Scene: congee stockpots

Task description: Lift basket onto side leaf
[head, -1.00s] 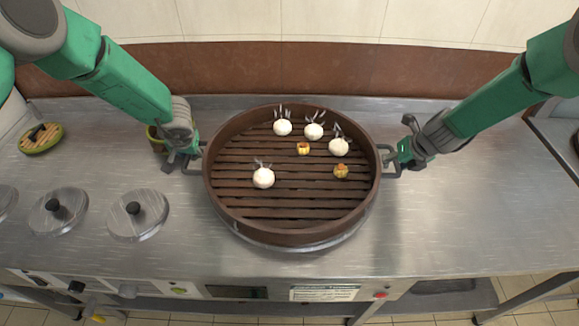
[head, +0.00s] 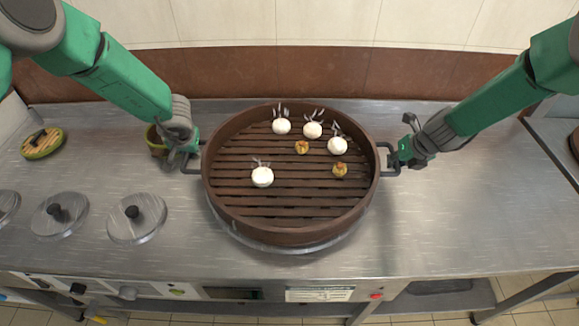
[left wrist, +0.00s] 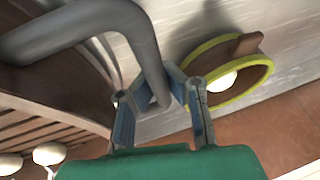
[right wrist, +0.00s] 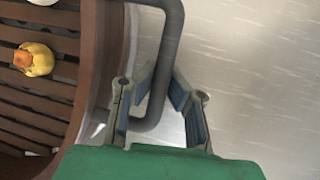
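The basket (head: 290,236) is a round brown steamer with a slatted floor, over a round metal rim (head: 290,249) in the counter. It looks level. It holds several white buns (head: 262,177) and two small yellow pieces (head: 340,169). My left gripper (head: 188,160) is shut on the left handle (left wrist: 150,60), which passes between its fingers in the left wrist view. My right gripper (head: 398,158) is shut on the right handle (right wrist: 172,60), seen between its fingers in the right wrist view. I cannot tell which surface is the side leaf.
Metal lids (head: 137,218) lie at the left. The counter (head: 460,215) right of the basket is clear. Another metal surface (head: 552,140) shows at the right edge.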

